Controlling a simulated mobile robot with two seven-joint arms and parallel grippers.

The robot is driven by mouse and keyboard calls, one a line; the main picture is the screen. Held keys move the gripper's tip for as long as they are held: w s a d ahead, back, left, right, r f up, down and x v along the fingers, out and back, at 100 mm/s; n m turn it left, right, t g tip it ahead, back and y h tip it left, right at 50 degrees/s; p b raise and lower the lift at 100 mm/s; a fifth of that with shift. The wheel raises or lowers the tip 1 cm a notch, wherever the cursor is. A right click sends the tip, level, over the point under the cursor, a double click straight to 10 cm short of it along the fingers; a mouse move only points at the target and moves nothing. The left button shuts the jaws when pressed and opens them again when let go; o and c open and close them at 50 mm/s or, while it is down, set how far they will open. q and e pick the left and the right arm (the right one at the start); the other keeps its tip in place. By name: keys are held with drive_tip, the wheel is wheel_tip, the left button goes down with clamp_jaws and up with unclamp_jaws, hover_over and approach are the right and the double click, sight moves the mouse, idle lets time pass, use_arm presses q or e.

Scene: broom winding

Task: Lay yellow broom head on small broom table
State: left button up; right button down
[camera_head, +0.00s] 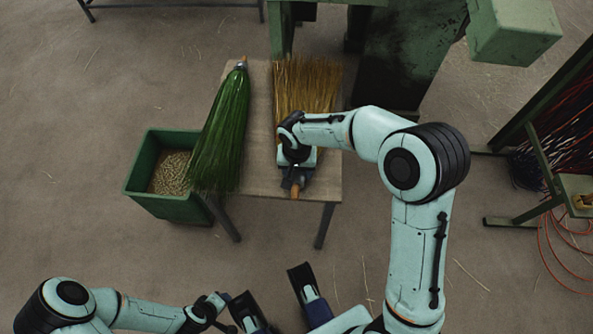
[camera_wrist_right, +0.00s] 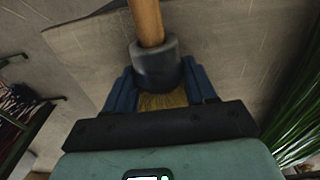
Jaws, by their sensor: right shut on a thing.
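The yellow broom head (camera_head: 306,82) is over the right part of the small wooden table (camera_head: 262,110), its straw bristles spread toward the far edge. Its short wooden handle (camera_wrist_right: 148,22) points toward me. My right gripper (camera_wrist_right: 162,90) is shut on it at the dark collar (camera_wrist_right: 156,66), with the blue fingers on both sides. In the head view my right gripper (camera_head: 295,180) covers the collar and the lower bristles. I cannot tell whether the bristles rest fully on the tabletop. My left gripper (camera_head: 215,308) is low at the bottom left, away from the table; its finger opening is unclear.
A green broom head (camera_head: 222,130) lies along the table's left side, its bristles overhanging the edge. A green bin (camera_head: 150,195) of pellets stands left of the table. Green machinery (camera_head: 410,55) stands behind and right. Cables (camera_head: 555,165) hang at the far right.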

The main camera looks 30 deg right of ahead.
use_arm(q)
drive_tip(key=shift+w, duration=0.1)
use_arm(e)
drive_tip(key=shift+f, duration=0.15)
drive_tip(key=shift+f, duration=0.1)
drive_tip(key=shift+c, duration=1.8)
unclamp_jaws()
use_arm(q)
drive_tip(key=shift+w+a+f, duration=0.1)
drive_tip(key=s+d+r+g+p, duration=0.1)
drive_tip(key=s+d+r+p, duration=0.1)
drive_tip(key=s, duration=0.3)
drive_tip(key=shift+d+r+h+p, duration=0.2)
drive_tip(key=shift+r+h+p, duration=0.25)
drive_tip(key=shift+r, duration=0.4)
use_arm(e)
wheel_tip(320, 180, up, 12)
drive_tip(key=shift+s+a, duration=0.2)
drive_tip(key=shift+s, duration=0.1)
